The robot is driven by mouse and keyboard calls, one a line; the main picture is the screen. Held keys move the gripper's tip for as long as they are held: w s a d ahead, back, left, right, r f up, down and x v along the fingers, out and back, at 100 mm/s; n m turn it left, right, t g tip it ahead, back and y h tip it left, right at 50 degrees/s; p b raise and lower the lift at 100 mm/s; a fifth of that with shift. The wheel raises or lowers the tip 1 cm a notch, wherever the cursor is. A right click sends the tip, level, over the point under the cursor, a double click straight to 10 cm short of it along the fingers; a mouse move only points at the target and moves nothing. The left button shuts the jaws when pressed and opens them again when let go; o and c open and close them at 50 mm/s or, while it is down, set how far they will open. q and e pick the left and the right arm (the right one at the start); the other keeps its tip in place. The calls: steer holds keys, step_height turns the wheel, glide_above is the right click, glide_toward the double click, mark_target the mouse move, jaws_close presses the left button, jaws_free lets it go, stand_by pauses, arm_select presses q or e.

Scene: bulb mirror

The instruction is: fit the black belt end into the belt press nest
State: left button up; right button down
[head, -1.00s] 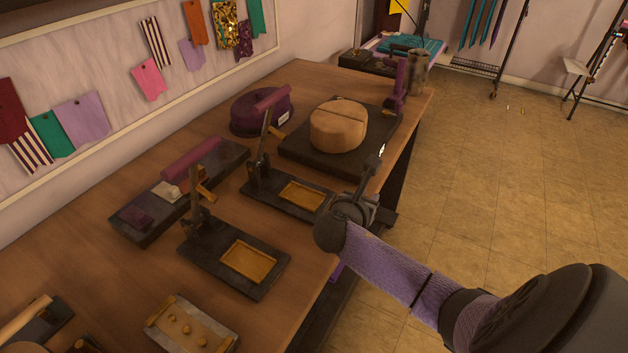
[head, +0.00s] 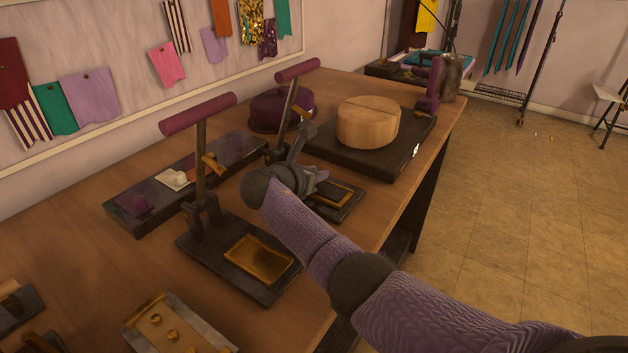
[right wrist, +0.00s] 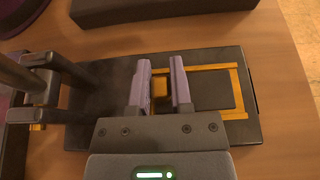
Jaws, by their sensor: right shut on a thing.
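The far belt press (head: 352,207) has a dark base and a gold-rimmed nest (head: 341,186); in the right wrist view its gold rim (right wrist: 239,92) surrounds a flat black piece, which looks like the belt end (right wrist: 213,91). My right gripper (right wrist: 160,84) is over the left part of this nest, with its purple fingers shut on a small gold block (right wrist: 160,95) that seems to belong to the belt end. The black piece lies within the rim's outline; I cannot tell whether it sits flush. The fingers hide the nest's left side. My left gripper is not in view.
A second press (head: 238,268) with a gold nest and a raised purple handle stands nearer. A round tan block (head: 368,124) on a dark board stands behind the far press. A tray with gold pegs (head: 178,330) is at the front.

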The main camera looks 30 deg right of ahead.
steer(key=c, duration=0.5)
jaws_free()
steer(key=shift+c, duration=0.2)
steer(key=p+v, duration=0.1)
steer(key=v, duration=0.1)
steer(key=p+v, duration=0.2)
steer(key=shift+s+a+r, duration=0.1)
steer(key=shift+a+r, duration=0.05)
steer(key=shift+r, duration=0.2)
steer(key=s+a+p, duration=0.1)
steer(key=a, duration=0.2)
steer(key=s+a+p, duration=0.1)
steer(key=a, duration=0.2)
steer(key=s+a+p, duration=0.1)
steer(key=a, duration=0.2)
steer(key=shift+s+f, duration=0.3)
steer(key=shift+s, duration=0.05)
steer(key=shift+s+a+f, duration=0.1)
steer(key=shift+s+a, duration=0.1)
steer(key=shift+a, duration=0.25)
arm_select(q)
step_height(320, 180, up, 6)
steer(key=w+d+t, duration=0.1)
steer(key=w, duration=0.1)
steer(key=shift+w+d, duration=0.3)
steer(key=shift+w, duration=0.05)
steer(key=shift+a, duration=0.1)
